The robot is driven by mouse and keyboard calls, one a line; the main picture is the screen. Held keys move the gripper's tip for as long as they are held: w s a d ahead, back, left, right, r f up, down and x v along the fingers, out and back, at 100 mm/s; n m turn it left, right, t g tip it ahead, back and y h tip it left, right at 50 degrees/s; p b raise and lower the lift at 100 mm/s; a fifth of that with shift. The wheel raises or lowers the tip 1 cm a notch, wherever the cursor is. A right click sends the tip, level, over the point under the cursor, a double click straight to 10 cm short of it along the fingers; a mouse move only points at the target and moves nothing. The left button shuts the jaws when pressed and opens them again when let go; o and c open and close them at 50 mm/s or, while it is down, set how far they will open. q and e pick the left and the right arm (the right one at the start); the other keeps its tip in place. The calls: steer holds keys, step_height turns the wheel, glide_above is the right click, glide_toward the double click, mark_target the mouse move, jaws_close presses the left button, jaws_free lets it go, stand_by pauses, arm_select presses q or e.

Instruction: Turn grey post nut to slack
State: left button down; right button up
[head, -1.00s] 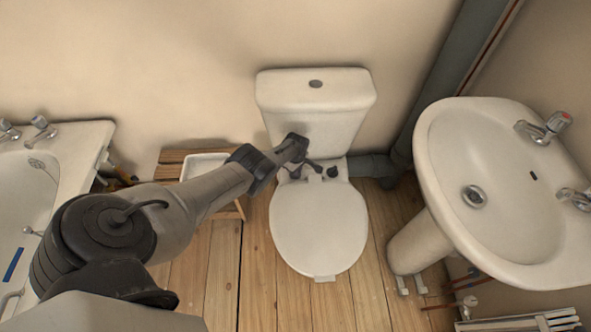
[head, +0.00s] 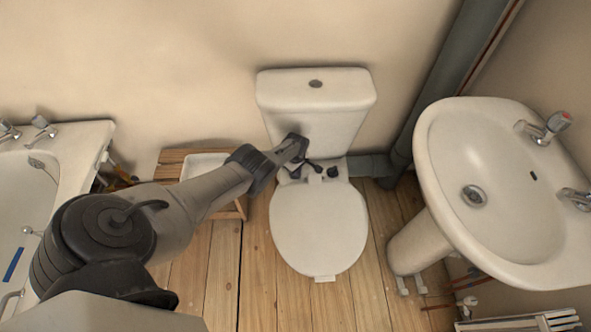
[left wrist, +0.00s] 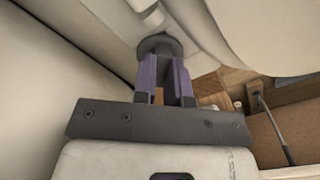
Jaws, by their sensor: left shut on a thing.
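The grey post nut (left wrist: 158,44) is a dark grey round piece under the white toilet's pale underside in the left wrist view. My left gripper (left wrist: 168,62) has its two purple-sided fingers closed on it from below in that picture. In the head view my left gripper (head: 313,166) is at the back of the toilet seat, in front of the cistern. My wrist covers much of the nut there. My right gripper is in neither view.
The toilet's white cistern (head: 316,95) stands behind the gripper and the closed lid (head: 318,228) in front. A wooden stool (head: 170,165) with a white tray (head: 203,166) is to the left. The basin (head: 500,190) is at the right, the bath (head: 60,180) at the left.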

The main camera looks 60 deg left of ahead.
arm_select(q)
steer(key=c, duration=1.1)
jaws_free()
steer(key=shift+c, duration=0.2)
steer(key=shift+r, duration=0.1)
steer(key=shift+r+p, duration=0.4)
steer(key=shift+p, duration=0.1)
step_height(320, 180, up, 13)
steer(key=p, duration=1.2)
steer(key=shift+p, duration=0.3)
steer(key=shift+w+f, duration=0.1)
